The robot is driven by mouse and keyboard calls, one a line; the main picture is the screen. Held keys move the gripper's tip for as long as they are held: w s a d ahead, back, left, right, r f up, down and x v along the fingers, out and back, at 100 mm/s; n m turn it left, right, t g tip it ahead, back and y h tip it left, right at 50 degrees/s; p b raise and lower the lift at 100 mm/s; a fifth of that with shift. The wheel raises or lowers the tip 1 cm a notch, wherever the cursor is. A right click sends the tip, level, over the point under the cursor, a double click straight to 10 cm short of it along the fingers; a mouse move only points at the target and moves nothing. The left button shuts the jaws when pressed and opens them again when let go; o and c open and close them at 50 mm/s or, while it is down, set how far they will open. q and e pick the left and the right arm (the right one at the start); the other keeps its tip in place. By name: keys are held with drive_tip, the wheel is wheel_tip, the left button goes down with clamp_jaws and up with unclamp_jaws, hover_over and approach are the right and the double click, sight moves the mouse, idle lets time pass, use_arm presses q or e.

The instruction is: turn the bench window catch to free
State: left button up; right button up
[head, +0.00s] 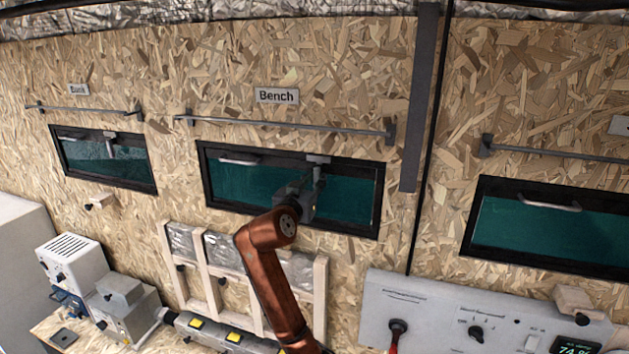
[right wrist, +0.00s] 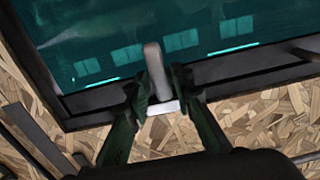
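The bench window (head: 232,182) is the middle dark-framed window under the "Bench" sign (head: 276,96). Its catch (head: 318,159) has a pale base on the upper frame, right of centre, and a grey lever pointing down over the glass. My right gripper (head: 315,184) is at the lever from below and partly hides it. In the right wrist view the catch lever (right wrist: 154,62) stands between the two dark green fingertips of the right gripper (right wrist: 163,88). They look closed against its sides, near the pale base. My left gripper is not in view.
A rail (head: 285,125) runs above the bench window. A pale handle (head: 238,160) is on its upper left. Other windows stand left (head: 85,165) and right (head: 500,230). A control panel (head: 450,300) is at lower right. A wooden frame (head: 210,280) is below.

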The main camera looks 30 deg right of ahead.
clamp_jaws()
drive_tip(key=shift+a+f+m+b, duration=0.1)
drive_tip(key=shift+m+b, duration=0.4)
drive_tip(key=shift+b, duration=0.3)
drive_tip(key=shift+w+a+r+m+b, duration=0.3)
drive_tip(key=shift+m+b, duration=1.2)
drive_tip(key=shift+m, duration=1.3)
drive_tip(key=shift+w+a+r+m+b, duration=0.15)
drive_tip(key=shift+r+m+b, duration=0.25)
drive_tip(key=shift+m+b, duration=1.8)
drive_tip(key=shift+w+a+r+m+b, duration=0.1)
drive_tip(key=shift+w+r+m+b, duration=0.5)
drive_tip(key=shift+m, duration=2.8)
drive_tip(key=shift+s+f, duration=0.25)
drive_tip(key=shift+s, duration=0.15)
drive_tip(key=shift+o, duration=1.8)
unclamp_jaws()
